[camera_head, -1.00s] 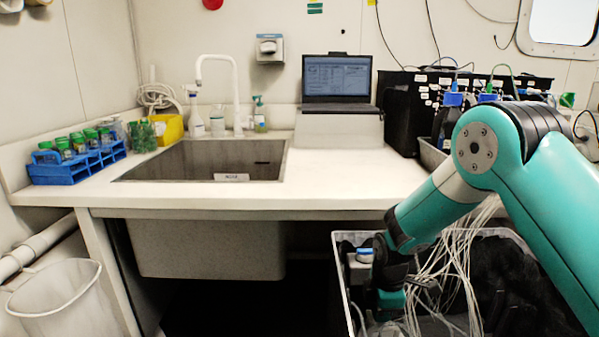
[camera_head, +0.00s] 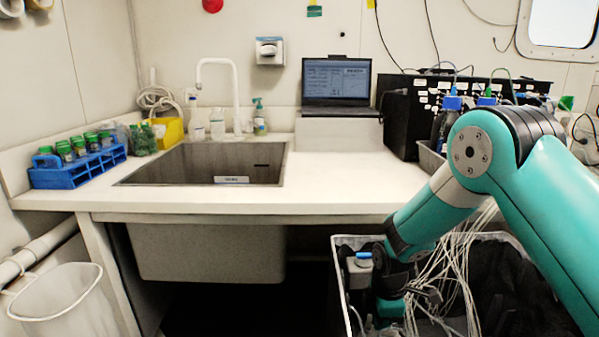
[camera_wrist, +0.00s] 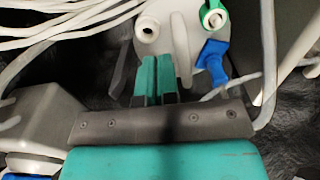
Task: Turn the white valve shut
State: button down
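In the wrist view, a pale grey-white fitting (camera_wrist: 158,18) with round ports sits just beyond my gripper (camera_wrist: 157,58). A white lever-like part (camera_wrist: 183,50), which looks like the white valve's handle, stands upright beside the right fingertip. Whether they touch is unclear. My gripper's two teal fingers are side by side with almost no gap, and I see nothing between them. In the head view my arm reaches down into a grey-rimmed crate (camera_head: 345,290); the fingertips and the valve are hidden there.
White tubes (camera_wrist: 50,35) run close on the left of the wrist view. A green connector (camera_wrist: 211,15) and a blue connector (camera_wrist: 214,58) lie to the right of the fitting. In the head view, the sink counter (camera_head: 330,180) edge is close above the crate.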

jog(key=shift+s, duration=0.1)
jog(key=shift+s+d, duration=0.1)
jog(key=shift+d, duration=0.15)
jog(key=shift+r+p, duration=0.15)
jog(key=shift+p, duration=0.15)
notch_tip(320, 180, up, 6)
jog(key=p, duration=0.4)
jog(key=shift+p, duration=0.35)
jog(key=shift+f, duration=0.2)
